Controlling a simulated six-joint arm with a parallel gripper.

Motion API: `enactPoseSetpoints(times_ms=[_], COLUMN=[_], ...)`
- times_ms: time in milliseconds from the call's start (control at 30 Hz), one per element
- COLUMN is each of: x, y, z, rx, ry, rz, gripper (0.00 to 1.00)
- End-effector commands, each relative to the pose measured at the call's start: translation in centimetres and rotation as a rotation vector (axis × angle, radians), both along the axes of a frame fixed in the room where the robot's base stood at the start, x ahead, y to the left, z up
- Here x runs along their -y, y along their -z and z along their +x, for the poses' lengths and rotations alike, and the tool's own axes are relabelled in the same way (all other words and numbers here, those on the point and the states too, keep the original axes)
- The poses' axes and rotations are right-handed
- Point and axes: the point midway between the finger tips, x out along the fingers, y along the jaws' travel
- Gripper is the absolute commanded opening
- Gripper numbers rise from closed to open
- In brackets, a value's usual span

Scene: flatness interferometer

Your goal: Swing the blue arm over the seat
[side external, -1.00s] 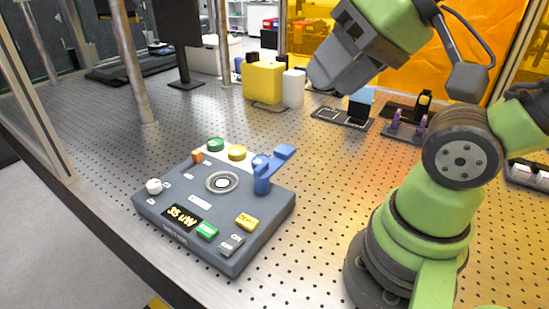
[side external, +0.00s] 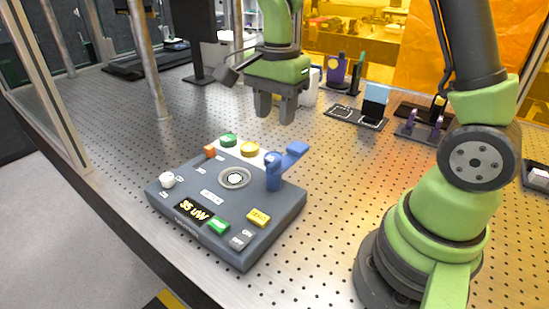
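The blue arm (side external: 295,150) sits on a blue post (side external: 273,174) at the right back part of the grey instrument box (side external: 270,232). It points back and to the right, away from the seat. The seat (side external: 234,178), a pale ring with a light centre, is bare on the box top, left of the post. My gripper (side external: 275,115) hangs pointing down above and behind the box, close to the blue arm in the picture but apart from it. Its two grey fingers are spread with nothing between them.
Small fixtures, including a light blue plate (side external: 375,97), stand at the back right. Perforated tabletop around the box is free.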

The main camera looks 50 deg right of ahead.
Motion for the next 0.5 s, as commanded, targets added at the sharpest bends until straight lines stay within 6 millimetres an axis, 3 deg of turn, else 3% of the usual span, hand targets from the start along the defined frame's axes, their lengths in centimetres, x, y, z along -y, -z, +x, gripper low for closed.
enactPoseSetpoints(times_ms=[267,500], x=[0.3,0.3], y=[2.8,7.3], z=[0.4,0.3], rx=[-0.038,-0.039], ry=[0.063,0.061], rz=[-0.005,-0.004], gripper=[0.39,0.39])
